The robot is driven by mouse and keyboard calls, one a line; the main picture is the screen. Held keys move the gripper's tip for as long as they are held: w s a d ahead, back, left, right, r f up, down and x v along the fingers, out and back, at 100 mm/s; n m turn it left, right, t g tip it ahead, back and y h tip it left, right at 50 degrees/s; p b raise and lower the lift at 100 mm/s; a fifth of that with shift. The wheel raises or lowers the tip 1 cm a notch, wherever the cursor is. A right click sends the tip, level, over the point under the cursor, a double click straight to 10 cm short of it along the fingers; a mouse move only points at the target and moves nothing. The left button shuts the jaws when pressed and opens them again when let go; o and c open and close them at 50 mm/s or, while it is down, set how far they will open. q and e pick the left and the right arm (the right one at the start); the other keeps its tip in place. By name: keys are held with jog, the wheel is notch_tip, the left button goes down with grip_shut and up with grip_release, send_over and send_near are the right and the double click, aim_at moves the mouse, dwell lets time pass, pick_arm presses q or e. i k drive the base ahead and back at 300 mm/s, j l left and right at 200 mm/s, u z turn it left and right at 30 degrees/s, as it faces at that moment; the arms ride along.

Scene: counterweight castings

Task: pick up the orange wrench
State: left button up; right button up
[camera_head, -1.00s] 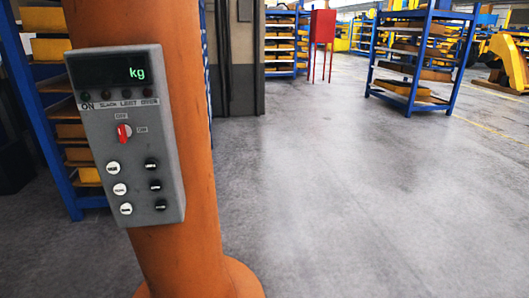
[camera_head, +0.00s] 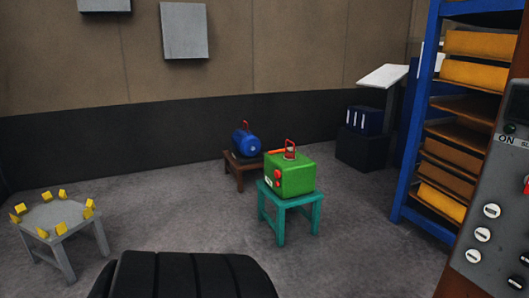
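A small orange bar (camera_head: 277,152) shows between the blue casting and the green box. It may be the orange wrench, but it is small and partly hidden, so its full shape is unclear. I cannot tell whether it rests on the brown stool or on the green box. The green box (camera_head: 290,177) has a red handle and a red knob and stands on a teal stool (camera_head: 290,203). The blue rounded casting (camera_head: 245,143) with a red handle sits on a low brown stool (camera_head: 236,177) behind it. Neither of my grippers is in view.
A grey table (camera_head: 58,219) with several yellow blocks around its rim stands at left. A blue rack (camera_head: 412,165) with orange trays (camera_head: 480,76) and a grey control panel (camera_head: 497,200) are at right. A white-topped stand (camera_head: 383,76) is behind. Floor is clear between the table and teal stool.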

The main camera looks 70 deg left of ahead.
aim_at(290, 149)
jog(key=u, duration=2.25)
jog(key=i+j+u, duration=0.35)
jog(key=i, duration=0.5)
jog(key=i+u, duration=0.35)
jog(key=i, duration=0.55)
jog(key=i+z, duration=0.1)
jog(key=i, duration=0.4)
jog(key=i+j+z, duration=0.1)
jog(key=i, duration=0.35)
jog(key=i+j+z, duration=0.1)
jog(key=i, duration=0.35)
jog(key=i+j+z, duration=0.15)
jog(key=i+z, duration=0.25)
jog(key=i+j+z, duration=0.25)
jog(key=z, duration=0.2)
jog(key=i+j+z, duration=0.5)
jog(key=j+z, duration=0.3)
